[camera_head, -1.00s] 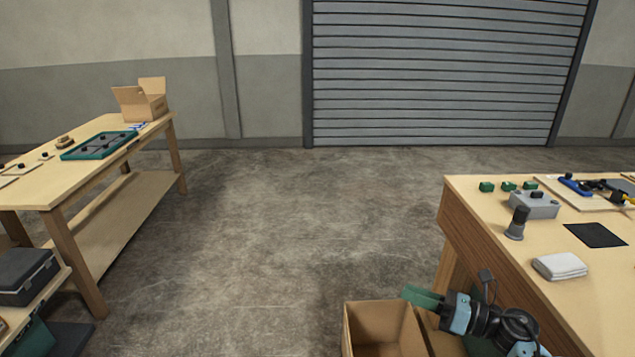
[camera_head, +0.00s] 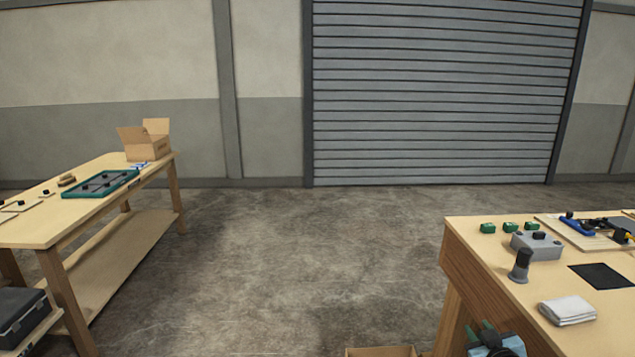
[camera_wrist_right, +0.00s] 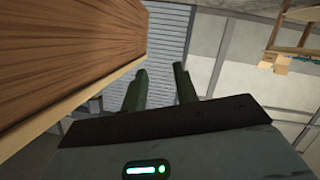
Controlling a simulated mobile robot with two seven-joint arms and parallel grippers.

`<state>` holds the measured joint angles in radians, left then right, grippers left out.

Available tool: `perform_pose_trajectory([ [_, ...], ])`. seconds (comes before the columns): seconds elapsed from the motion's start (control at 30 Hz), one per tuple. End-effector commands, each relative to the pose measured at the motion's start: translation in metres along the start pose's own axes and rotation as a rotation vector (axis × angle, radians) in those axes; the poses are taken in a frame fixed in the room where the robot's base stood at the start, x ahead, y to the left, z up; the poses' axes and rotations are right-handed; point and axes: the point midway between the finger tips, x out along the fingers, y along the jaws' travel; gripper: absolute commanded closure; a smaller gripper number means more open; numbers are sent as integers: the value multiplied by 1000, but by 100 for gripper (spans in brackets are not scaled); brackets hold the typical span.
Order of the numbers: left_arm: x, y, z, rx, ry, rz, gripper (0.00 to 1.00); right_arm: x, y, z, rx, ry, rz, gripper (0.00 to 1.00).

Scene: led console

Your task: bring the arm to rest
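My right gripper (camera_head: 479,331) is low in the head view, beside the left end of the right workbench (camera_head: 590,288) and below its top. Its two green fingers point up and away. In the right wrist view the fingers (camera_wrist_right: 160,84) stand apart with nothing between them, so it is open and empty. The bench's wooden side (camera_wrist_right: 65,50) is close on the left of that view. Most of my right arm is cut off by the lower edge of the head view. My left gripper is not in view.
A cardboard box (camera_head: 380,352) shows only its rim at the bottom edge, left of the gripper. The right bench holds a grey console (camera_head: 536,246), a dark cylinder (camera_head: 520,265), a folded cloth (camera_head: 567,311) and green blocks. The floor between the benches is clear.

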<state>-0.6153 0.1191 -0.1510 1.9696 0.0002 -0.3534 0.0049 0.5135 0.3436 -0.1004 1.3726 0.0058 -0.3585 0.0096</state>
Motion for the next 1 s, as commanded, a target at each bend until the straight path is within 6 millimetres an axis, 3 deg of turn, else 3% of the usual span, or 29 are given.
perform_pose_trajectory([
  [0.03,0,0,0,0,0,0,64,-9,-16,19,0,-23,-22,71],
  [0.23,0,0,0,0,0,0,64,-47,-60,70,9,-77,-86,71],
  [0.37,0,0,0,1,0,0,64,-86,-96,110,25,-129,-140,71],
  [0.5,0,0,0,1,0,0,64,-145,-138,156,56,-199,-205,71],
  [0.7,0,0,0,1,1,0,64,-241,-187,205,116,-304,-282,71],
  [0.9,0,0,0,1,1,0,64,-333,-217,231,181,-405,-334,71],
  [1.0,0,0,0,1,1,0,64,-366,-225,236,206,-443,-348,71],
])
